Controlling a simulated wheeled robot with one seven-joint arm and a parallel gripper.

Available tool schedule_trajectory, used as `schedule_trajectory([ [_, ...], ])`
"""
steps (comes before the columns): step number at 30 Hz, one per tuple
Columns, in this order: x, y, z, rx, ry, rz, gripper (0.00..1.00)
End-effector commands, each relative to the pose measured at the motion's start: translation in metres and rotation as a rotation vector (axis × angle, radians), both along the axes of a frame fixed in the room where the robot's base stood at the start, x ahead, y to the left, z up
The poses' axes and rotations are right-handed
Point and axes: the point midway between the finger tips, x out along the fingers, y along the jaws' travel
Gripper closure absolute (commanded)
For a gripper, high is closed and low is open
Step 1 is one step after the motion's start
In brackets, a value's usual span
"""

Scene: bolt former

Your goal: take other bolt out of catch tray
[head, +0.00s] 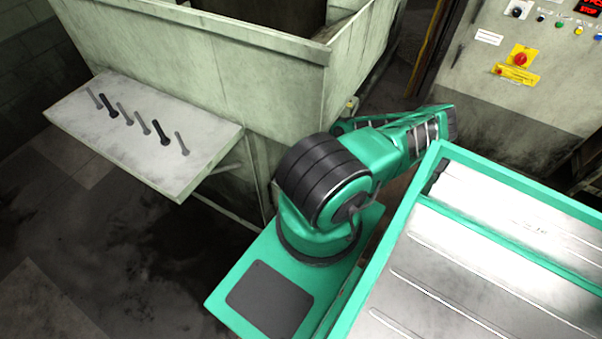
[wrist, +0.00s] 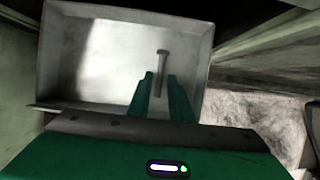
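In the wrist view a grey bolt (wrist: 162,64) lies in the pale, box-shaped catch tray (wrist: 108,77), to the right of the tray's middle. Its wider end points away from me. My gripper (wrist: 161,80) is open, its two green fingers apart, with the near end of the bolt's shank seen between or just beyond the tips. I cannot tell whether the fingers touch it. The tray and my gripper do not show in the head view.
In the head view a pale shelf (head: 195,161) on a large bin (head: 210,50) carries several light and dark bolts or pegs. A control panel with a red switch (head: 519,58) stands at the upper right. Dark stained floor (head: 140,265) lies open at lower left.

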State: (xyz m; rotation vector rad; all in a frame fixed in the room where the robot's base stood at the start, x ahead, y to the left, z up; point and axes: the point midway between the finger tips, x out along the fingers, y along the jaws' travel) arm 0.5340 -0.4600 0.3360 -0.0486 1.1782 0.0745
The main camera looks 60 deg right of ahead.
Motion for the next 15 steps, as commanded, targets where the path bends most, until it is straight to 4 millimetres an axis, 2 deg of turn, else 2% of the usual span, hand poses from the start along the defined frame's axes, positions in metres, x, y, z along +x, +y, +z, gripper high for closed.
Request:
schedule_trajectory([
  [8,0.0005,-0.0001,-0.0014,0.0,0.0,0.001,0.81],
  [10,0.0005,-0.0001,-0.0014,0.0,0.0,0.001,0.98],
  [15,0.0001,0.0,-0.0017,0.0,0.001,0.001,1.0],
])
